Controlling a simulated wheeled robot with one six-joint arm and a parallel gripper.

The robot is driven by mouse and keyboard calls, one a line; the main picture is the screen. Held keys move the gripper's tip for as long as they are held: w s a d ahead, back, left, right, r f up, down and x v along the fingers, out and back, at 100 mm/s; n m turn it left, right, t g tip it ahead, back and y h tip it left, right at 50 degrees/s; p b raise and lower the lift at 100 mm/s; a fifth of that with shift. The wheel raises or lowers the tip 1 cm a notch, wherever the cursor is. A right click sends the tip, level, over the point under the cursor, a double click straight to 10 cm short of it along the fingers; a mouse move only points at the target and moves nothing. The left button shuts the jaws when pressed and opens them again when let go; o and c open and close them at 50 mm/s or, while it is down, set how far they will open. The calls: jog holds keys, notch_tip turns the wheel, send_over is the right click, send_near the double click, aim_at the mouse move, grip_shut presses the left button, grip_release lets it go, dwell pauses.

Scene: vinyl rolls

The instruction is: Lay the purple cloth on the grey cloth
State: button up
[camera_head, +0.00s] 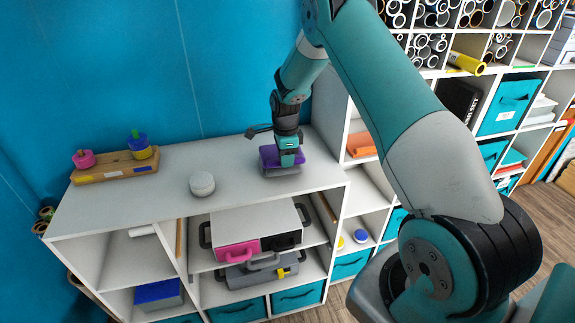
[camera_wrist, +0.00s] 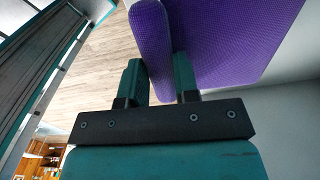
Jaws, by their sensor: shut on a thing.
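The purple cloth (camera_head: 268,153) is at the right end of the white shelf top, directly over the grey cloth (camera_head: 282,171). Only the grey cloth's front edge shows below it; I cannot tell whether the two touch. My gripper (camera_head: 289,161) points down and is shut on the purple cloth. In the wrist view, the purple cloth (camera_wrist: 228,38) fills the upper right, with a fold pinched between the fingers of my gripper (camera_wrist: 160,78). The grey cloth cannot be made out in the wrist view.
A white round tub (camera_head: 201,184) stands left of the cloths on the shelf top (camera_head: 150,205). A wooden tray (camera_head: 115,172) with pink, blue and yellow pieces lies at the far left. A blue wall rises behind. Cubbies with vinyl rolls (camera_head: 430,45) stand at the right.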

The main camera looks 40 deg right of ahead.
jog(key=w, duration=0.1)
jog(key=w+d, duration=0.1)
jog(key=shift+w+d+b, duration=0.1)
jog(key=shift+w+b, duration=0.2)
jog(key=shift+w+d+f, duration=0.1)
jog(key=shift+w+f, duration=0.05)
jog(key=shift+f, duration=0.15)
jog(key=shift+f+b, duration=0.9)
jog(key=shift+f, duration=0.1)
jog(key=shift+f+b, duration=0.35)
jog(key=shift+f, duration=0.15)
jog(key=o, duration=1)
